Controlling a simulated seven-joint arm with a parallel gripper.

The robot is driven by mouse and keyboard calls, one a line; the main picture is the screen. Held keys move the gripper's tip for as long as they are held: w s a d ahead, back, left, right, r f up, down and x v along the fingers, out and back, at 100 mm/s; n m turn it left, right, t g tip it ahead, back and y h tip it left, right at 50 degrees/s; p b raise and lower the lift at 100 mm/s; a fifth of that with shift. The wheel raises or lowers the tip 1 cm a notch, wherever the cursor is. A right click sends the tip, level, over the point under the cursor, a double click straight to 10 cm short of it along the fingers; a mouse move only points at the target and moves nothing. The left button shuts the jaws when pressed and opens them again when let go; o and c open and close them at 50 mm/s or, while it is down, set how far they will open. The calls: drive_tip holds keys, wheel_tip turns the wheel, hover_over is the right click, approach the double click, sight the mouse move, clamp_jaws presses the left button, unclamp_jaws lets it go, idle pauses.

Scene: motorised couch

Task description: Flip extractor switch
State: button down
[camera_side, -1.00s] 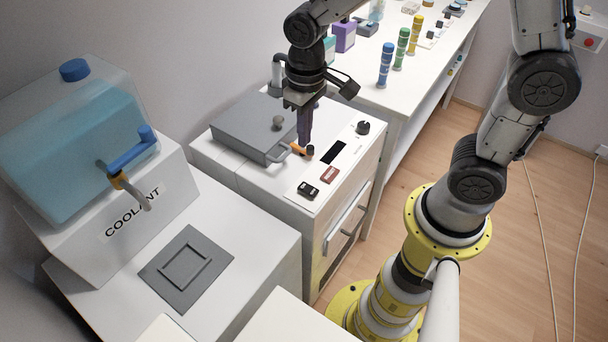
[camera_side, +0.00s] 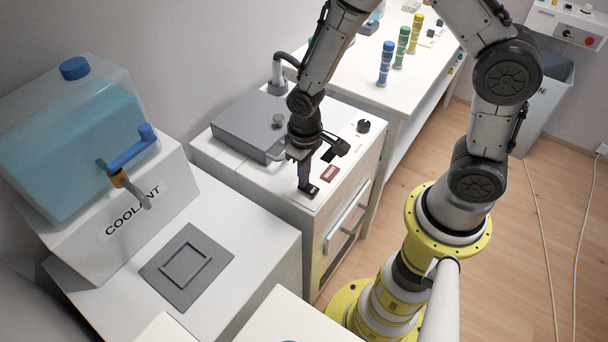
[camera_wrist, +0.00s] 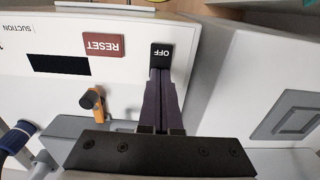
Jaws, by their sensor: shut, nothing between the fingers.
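The black switch (camera_side: 313,192) sits at the near end of the control panel on the white machine. In the wrist view the switch (camera_wrist: 162,52) shows the word OFF, upside down. My gripper (camera_side: 307,187) points down with its purple fingers together and empty. Its tips are right at the switch and hide part of it in the side view. In the wrist view the closed fingertips (camera_wrist: 160,73) overlap the switch's lower edge. I cannot tell whether they touch it.
A red RESET button (camera_wrist: 103,44) and a dark display (camera_wrist: 59,65) lie beside the switch. An orange latch (camera_wrist: 95,103) with a dark knob is close to the fingers. The grey lid (camera_side: 240,125) is closed. A coolant tank (camera_side: 70,150) stands at left.

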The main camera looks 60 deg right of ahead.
sight(308, 186)
idle(0.3)
drive_tip(key=shift+f+g, duration=0.25)
drive_tip(key=shift+g, duration=0.05)
drive_tip(key=shift+s, duration=0.1)
drive_tip(key=shift+s+r, duration=0.2)
drive_tip(key=shift+s, duration=0.45)
wheel_tip(308, 186, up, 14)
drive_tip(key=shift+w, duration=0.25)
idle(0.4)
drive_tip(key=shift+d+r, duration=0.1)
